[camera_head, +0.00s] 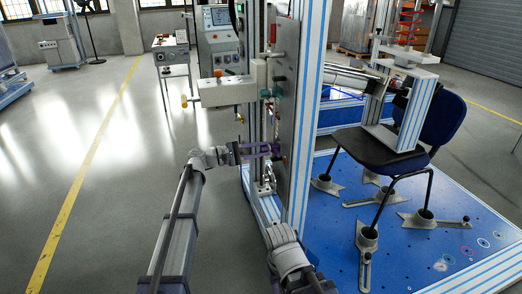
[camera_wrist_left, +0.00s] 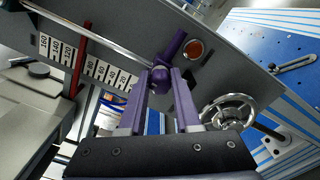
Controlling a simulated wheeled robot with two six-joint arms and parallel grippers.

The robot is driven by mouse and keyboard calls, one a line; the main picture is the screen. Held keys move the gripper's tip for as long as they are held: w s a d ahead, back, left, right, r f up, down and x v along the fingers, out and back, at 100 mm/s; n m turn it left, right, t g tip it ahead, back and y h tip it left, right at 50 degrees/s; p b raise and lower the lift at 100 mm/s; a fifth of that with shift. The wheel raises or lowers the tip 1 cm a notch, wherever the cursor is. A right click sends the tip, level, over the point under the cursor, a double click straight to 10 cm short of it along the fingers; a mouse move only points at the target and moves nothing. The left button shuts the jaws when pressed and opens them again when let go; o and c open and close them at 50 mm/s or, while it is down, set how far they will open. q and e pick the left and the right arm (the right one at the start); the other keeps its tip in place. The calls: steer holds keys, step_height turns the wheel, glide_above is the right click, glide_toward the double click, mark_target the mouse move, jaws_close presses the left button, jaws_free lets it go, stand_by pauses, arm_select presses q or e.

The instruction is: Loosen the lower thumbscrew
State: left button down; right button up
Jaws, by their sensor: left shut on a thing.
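In the left wrist view, a purple thumbscrew with a round knob (camera_wrist_left: 161,77) sits on the dark grey upright plate. My left gripper (camera_wrist_left: 159,84) has its two grey-purple fingers on either side of this knob and is shut on it. In the head view, my left gripper (camera_head: 267,150) reaches in from the left to the side of the tall upright. The knob is too small there to make out apart from the fingers. My right arm shows at the bottom centre, but I cannot make out its fingers.
A metal handwheel (camera_wrist_left: 228,111) is close to the right of my left fingers. A red pointer (camera_wrist_left: 82,58) stands by a numbered scale (camera_wrist_left: 92,66) on the left. A blue chair (camera_head: 375,150) stands on the blue base plate (camera_head: 480,232). The floor at left is clear.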

stand_by(0.4)
arm_select(q)
steer(key=c, duration=0.6)
jaws_free()
steer(key=v, duration=0.7)
steer(key=shift+a, duration=0.35)
steer(key=shift+s, duration=0.1)
steer(key=s+d+f+m+g+y, duration=0.3)
steer(key=s+d+f+m+y, duration=0.15)
steer(key=s+f, duration=0.6)
steer(key=s+d+f+m+g+y, duration=0.3)
steer(key=s+d+f+m+y, duration=0.25)
steer(key=s, duration=0.75)
steer(key=s+a+f+m+y, duration=0.2)
steer(key=s+a+f+y, duration=0.15)
steer(key=s, duration=0.35)
steer(key=s+a+f+m+y, duration=0.2)
steer(key=s+a+y, duration=0.25)
steer(key=s, duration=0.25)
step_height(320, 180, up, 28)
steer(key=p, duration=2.8)
steer(key=shift+w+d, duration=0.35)
steer(key=shift+w, duration=0.1)
